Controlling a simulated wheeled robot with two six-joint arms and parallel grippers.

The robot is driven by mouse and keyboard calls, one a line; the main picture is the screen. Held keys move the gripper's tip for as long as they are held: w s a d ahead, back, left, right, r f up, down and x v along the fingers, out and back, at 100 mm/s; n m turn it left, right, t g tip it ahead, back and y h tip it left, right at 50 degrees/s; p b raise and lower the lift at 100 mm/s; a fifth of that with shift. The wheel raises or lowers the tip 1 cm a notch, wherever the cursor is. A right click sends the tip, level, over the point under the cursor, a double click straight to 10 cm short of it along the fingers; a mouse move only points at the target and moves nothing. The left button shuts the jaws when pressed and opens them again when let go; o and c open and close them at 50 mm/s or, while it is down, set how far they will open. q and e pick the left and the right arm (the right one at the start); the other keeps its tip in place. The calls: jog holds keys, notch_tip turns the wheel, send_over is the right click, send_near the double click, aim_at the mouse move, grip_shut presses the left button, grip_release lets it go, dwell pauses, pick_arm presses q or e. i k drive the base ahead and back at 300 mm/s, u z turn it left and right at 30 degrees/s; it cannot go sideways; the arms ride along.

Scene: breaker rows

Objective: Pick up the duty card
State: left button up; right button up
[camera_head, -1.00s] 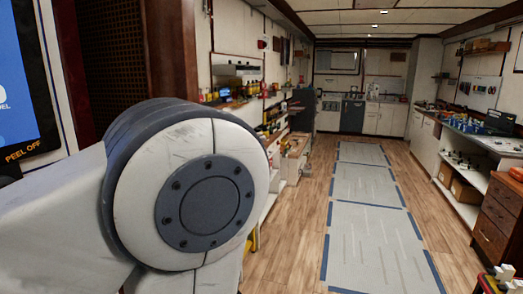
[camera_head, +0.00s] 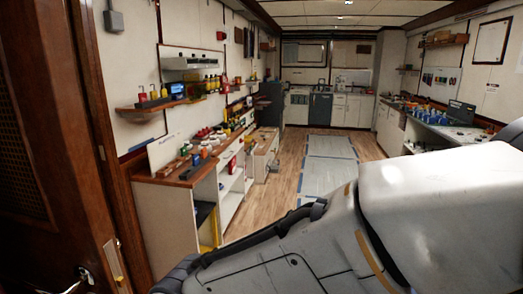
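I cannot make out a duty card in the camera_head view. A small pale sign or card (camera_head: 163,150) stands upright at the near end of the left counter, but its writing is too small to read. Neither gripper is in view. A large white and dark link of my own arm fills the lower right and hides part of the floor and the right side.
A wooden door (camera_head: 50,130) with a metal handle is close on the left. The left counter (camera_head: 180,174) bears several small coloured items, with a shelf (camera_head: 160,105) above. A grey floor mat (camera_head: 330,160) runs along the open aisle. Cabinets (camera_head: 345,108) stand at the back.

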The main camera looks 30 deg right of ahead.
aim_at(184, 150)
jog(key=z, duration=0.55)
jog(key=i, duration=0.35)
jog(key=z, duration=0.75)
jog(key=i, duration=3.25)
jog(key=u, duration=1.3)
jog(key=i, duration=1.05)
jog(key=u, duration=0.85)
